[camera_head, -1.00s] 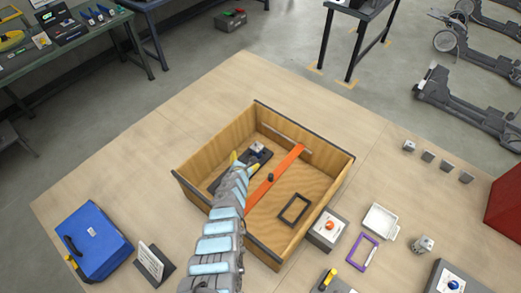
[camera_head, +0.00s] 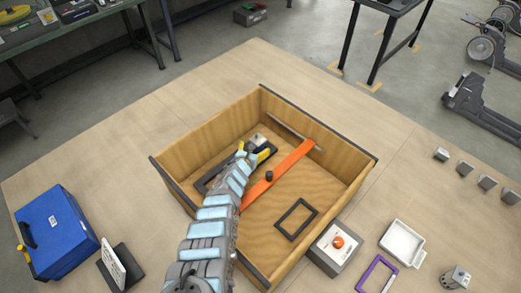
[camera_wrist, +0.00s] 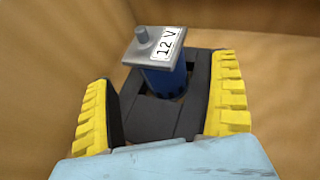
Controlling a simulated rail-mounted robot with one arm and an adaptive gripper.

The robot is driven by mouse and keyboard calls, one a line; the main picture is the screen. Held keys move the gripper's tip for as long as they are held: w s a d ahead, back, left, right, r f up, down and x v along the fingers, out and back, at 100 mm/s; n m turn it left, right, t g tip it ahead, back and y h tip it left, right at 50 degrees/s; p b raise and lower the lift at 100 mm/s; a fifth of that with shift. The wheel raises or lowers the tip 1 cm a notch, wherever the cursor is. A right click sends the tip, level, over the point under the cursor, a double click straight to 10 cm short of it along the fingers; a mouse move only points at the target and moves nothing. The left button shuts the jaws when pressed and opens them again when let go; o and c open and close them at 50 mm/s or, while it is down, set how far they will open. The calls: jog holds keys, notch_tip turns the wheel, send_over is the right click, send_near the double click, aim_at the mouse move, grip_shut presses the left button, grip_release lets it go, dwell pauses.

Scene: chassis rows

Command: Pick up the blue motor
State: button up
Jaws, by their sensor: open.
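The blue motor (camera_wrist: 166,80) stands upright in the wrist view, with a grey square top plate, a small shaft stub and a white "12 V" label. It sits in a dark frame (camera_wrist: 205,75) on the floor of the wooden box (camera_head: 205,134). In the head view only the motor's grey top (camera_head: 257,139) shows beyond my gripper (camera_head: 255,149). My gripper also shows in the wrist view (camera_wrist: 163,95), with its yellow-padded fingers open to the left and right. The motor is between and slightly ahead of the fingers, without visible contact.
An orange divider (camera_head: 290,162) with a black knob splits the box. An empty black frame (camera_head: 296,219) lies in its right half. The box walls stand close around my gripper. A blue case (camera_head: 57,235) and a grey button box (camera_head: 333,248) stand outside.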

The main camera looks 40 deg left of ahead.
jog(key=shift+w+a+f+b, duration=0.1)
jog(key=shift+w+f+b, duration=0.15)
jog(key=shift+f+b, duration=0.15)
jog(key=b+x, duration=0.2)
jog(key=b, duration=0.2)
jog(key=shift+w+f, duration=0.1)
jog(key=shift+f, duration=0.05)
jog(key=b+x, duration=0.2)
jog(key=b, duration=0.1)
jog(key=shift+b, duration=0.3)
jog(key=shift+w, duration=0.15)
jog(key=shift+r, duration=0.25)
jog(key=c, duration=1.3)
jog(key=shift+c, duration=0.2)
